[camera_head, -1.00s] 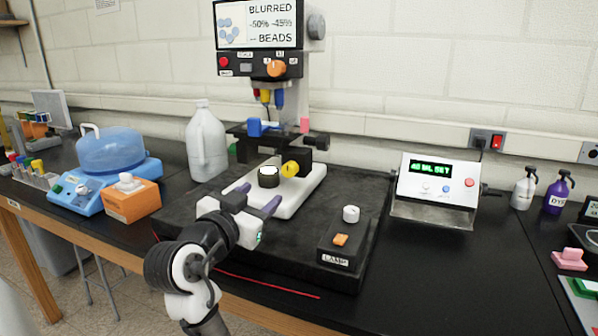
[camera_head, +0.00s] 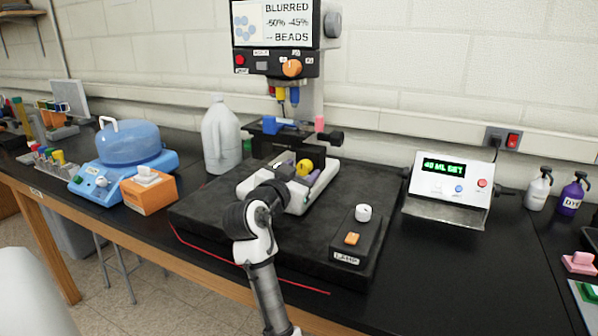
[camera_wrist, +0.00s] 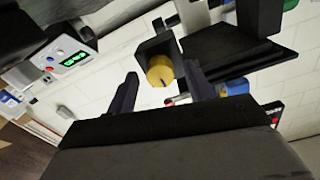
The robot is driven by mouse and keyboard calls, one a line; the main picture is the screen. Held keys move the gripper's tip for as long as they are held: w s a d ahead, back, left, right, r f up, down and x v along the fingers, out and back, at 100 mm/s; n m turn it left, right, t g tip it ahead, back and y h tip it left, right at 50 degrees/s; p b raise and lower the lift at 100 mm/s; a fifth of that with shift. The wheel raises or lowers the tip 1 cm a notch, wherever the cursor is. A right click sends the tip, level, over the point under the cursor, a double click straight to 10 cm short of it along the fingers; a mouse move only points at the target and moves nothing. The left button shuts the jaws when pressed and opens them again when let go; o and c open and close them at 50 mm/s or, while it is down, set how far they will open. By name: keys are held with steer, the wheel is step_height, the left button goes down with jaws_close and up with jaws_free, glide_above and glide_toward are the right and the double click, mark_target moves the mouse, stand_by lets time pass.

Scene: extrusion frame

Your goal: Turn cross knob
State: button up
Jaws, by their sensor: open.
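A yellow round knob (camera_head: 304,167) sits on the dark block at the front of the microscope stage. In the wrist view the knob (camera_wrist: 160,69) faces me, with a dark slot mark on its face. My gripper (camera_wrist: 160,78) is open, one finger to each side of the knob in that picture. The fingertips appear just short of or beside the knob; I cannot tell whether they touch it. In the head view my gripper (camera_head: 301,178) is just below the knob, and my arm partly hides the white stage base.
The microscope head (camera_head: 275,63) with its screen stands above the stage. A lamp box (camera_head: 357,243) with a white knob is to the right. A white jug (camera_head: 219,140) stands behind left. The dark mat's front left (camera_head: 205,215) is clear.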

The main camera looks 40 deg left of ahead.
steer(key=c, duration=1)
steer(key=shift+o, duration=0.2)
steer(key=n+p, duration=0.3)
steer(key=n, duration=0.3)
steer(key=shift+r+n, duration=0.1)
steer(key=shift+n, duration=0.2)
steer(key=n+p, duration=0.2)
steer(key=n, duration=0.3)
steer(key=shift+n+p, duration=0.3)
steer(key=shift+p, duration=0.05)
steer(key=o, duration=1)
steer(key=shift+c, duration=0.2)
